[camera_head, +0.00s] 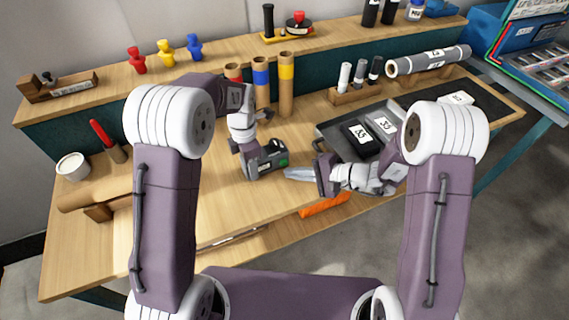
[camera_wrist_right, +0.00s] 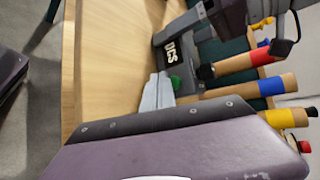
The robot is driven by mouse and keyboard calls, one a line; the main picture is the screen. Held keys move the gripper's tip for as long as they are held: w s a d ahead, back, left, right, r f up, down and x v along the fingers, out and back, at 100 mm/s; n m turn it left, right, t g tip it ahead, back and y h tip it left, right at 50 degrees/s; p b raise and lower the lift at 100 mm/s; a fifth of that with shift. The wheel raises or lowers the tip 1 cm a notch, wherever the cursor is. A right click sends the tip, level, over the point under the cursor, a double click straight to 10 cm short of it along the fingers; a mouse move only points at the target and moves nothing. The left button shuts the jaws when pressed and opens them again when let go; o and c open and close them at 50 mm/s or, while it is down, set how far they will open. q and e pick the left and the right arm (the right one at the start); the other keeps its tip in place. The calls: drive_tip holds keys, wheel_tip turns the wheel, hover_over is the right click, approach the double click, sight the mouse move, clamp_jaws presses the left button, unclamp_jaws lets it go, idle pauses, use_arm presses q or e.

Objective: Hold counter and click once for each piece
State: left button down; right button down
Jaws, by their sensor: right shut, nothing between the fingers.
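The counter (camera_head: 265,161) is a dark grey device with a white label and a green button; it also shows in the right wrist view (camera_wrist_right: 182,42). My left gripper (camera_head: 247,158) is shut on it, holding it over the middle of the bench; its fingers are partly hidden. My right gripper (camera_head: 300,173) is shut and empty. Its grey fingertips (camera_wrist_right: 158,92) point at the counter's green button side and lie close beside it. I cannot tell whether they touch the button.
Red, blue and yellow-banded tubes (camera_head: 286,90) stand behind the counter. A tray (camera_head: 345,125) with labelled dark blocks lies to the right. Red, yellow and blue figures (camera_head: 165,54) stand on the back shelf. A white cup (camera_head: 73,166) is at left. An orange item (camera_head: 324,206) lies near the front edge.

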drive_tip(key=shift+w, duration=0.1)
drive_tip(key=shift+w+a, duration=0.2)
drive_tip(key=shift+w, duration=0.05)
drive_tip(key=shift+w+a, duration=0.25)
drive_tip(key=shift+w, duration=0.2)
idle(0.9)
drive_tip(key=shift+s, duration=0.1)
drive_tip(key=shift+s+d, duration=0.45)
drive_tip(key=shift+s, duration=0.3)
drive_tip(key=shift+s+d, duration=0.45)
drive_tip(key=shift+s, duration=0.25)
drive_tip(key=shift+s+d, duration=0.4)
drive_tip(key=shift+s, duration=0.35)
drive_tip(key=shift+s+d, duration=0.45)
drive_tip(key=shift+s, duration=0.25)
idle(1.0)
